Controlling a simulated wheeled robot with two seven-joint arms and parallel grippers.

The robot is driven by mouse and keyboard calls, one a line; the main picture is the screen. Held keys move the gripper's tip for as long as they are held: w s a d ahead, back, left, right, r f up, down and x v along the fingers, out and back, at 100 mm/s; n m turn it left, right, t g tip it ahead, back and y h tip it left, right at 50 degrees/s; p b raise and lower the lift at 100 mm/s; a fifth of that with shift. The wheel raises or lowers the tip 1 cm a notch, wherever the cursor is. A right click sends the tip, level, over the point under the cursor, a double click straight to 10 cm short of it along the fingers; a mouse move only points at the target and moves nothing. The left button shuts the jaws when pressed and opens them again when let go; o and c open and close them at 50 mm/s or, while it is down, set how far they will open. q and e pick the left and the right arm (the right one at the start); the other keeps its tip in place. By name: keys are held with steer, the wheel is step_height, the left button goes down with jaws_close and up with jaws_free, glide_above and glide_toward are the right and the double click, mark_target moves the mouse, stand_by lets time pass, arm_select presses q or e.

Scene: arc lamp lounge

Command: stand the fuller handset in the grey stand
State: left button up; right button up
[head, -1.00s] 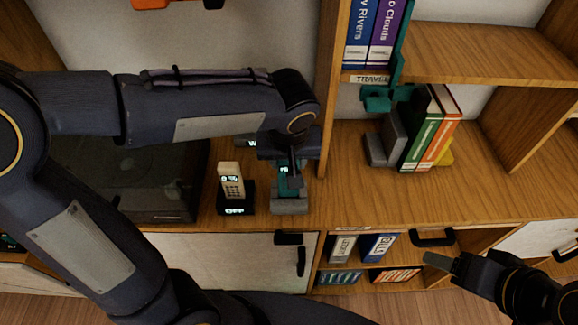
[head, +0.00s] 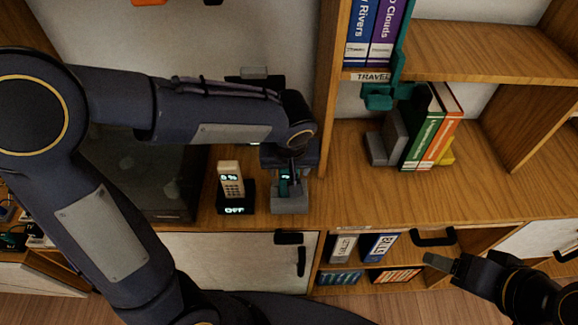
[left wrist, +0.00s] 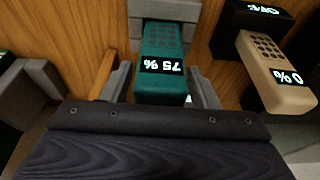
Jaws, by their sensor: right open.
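The teal handset (head: 284,187), its screen reading 75% in the left wrist view (left wrist: 160,45), stands upright in the grey stand (head: 290,204). The grey stand also shows at the top of the left wrist view (left wrist: 165,10). My left gripper (left wrist: 160,72) is around the handset, a finger on each side with small gaps, so it looks open. A cream handset (head: 231,182) reading 0% stands in a black stand (head: 236,206) marked OFF, just left of the grey one. My right gripper (head: 438,262) is open and empty at lower right, away from both.
A dark box-like device (head: 150,180) is left of the black stand, partly behind my left arm. Right of an upright wooden panel (head: 328,100), books (head: 425,130) lean by a grey bookend. Below are a cabinet door and binders (head: 378,247). The wooden top right of the grey stand is clear.

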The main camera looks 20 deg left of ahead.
arm_select(q)
steer(key=shift+o, duration=0.6)
steer(key=a+p+v, duration=0.1)
steer(key=v, duration=1.1)
steer(key=s+a+f+t+h, duration=0.1)
steer(key=s+a+f+h, duration=0.1)
steer(key=s+a, duration=0.2)
steer(key=s+a+f+m+t+h, duration=0.1)
steer(key=s+a+f+h, duration=0.1)
steer(key=s+a, duration=0.3)
steer(key=s+f, duration=0.1)
steer(key=s, duration=0.3)
steer(key=shift+s+t+h, duration=0.3)
steer(key=shift+f+m, duration=0.15)
steer(key=shift+m, duration=0.15)
